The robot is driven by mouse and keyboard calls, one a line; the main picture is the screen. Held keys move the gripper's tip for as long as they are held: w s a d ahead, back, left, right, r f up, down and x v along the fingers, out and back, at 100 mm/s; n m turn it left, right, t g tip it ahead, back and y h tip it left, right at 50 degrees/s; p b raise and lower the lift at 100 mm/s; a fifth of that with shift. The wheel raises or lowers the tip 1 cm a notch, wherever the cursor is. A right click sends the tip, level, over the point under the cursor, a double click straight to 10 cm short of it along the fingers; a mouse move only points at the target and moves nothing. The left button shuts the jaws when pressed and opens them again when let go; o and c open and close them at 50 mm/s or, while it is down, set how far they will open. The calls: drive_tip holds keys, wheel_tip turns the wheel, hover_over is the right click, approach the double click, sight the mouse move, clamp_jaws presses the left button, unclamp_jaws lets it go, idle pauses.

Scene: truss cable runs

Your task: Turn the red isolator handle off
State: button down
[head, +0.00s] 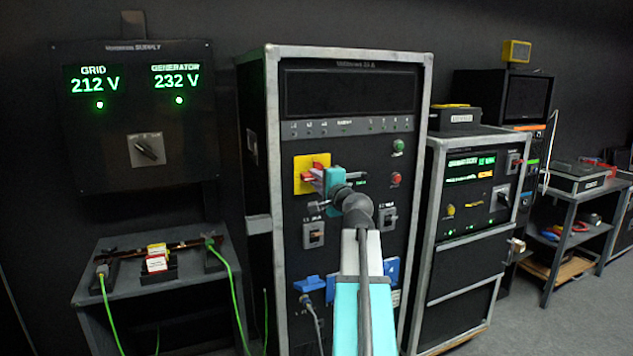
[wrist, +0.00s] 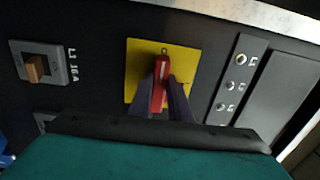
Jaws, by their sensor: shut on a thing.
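The red isolator handle (wrist: 159,84) sits on a square yellow plate (wrist: 133,62) on the front of the tall rack cabinet. In the wrist view it stands nearly upright in the picture, its upper end just below a dark O mark near the plate's edge. In the head view my gripper (head: 318,176) reaches the yellow plate (head: 299,164) from the right, with the red handle (head: 308,178) partly covered.
A breaker switch (wrist: 36,68) marked L1 16A is near the plate. The cabinet (head: 350,58) also carries green and red buttons (head: 397,147), lower breakers and blue sockets (head: 310,283). A supply panel (head: 140,110) reads 212 V and 232 V. Open floor (head: 540,310) lies at right.

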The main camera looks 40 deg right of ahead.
drive_tip(key=c, duration=1.6)
unclamp_jaws()
drive_tip(key=shift+c, duration=0.2)
drive_tip(key=shift+s, duration=0.15)
drive_tip(key=b+v, duration=0.3)
drive_tip(key=v, duration=1)
drive_tip(key=shift+s, duration=0.3)
drive_tip(key=shift+a, duration=0.15)
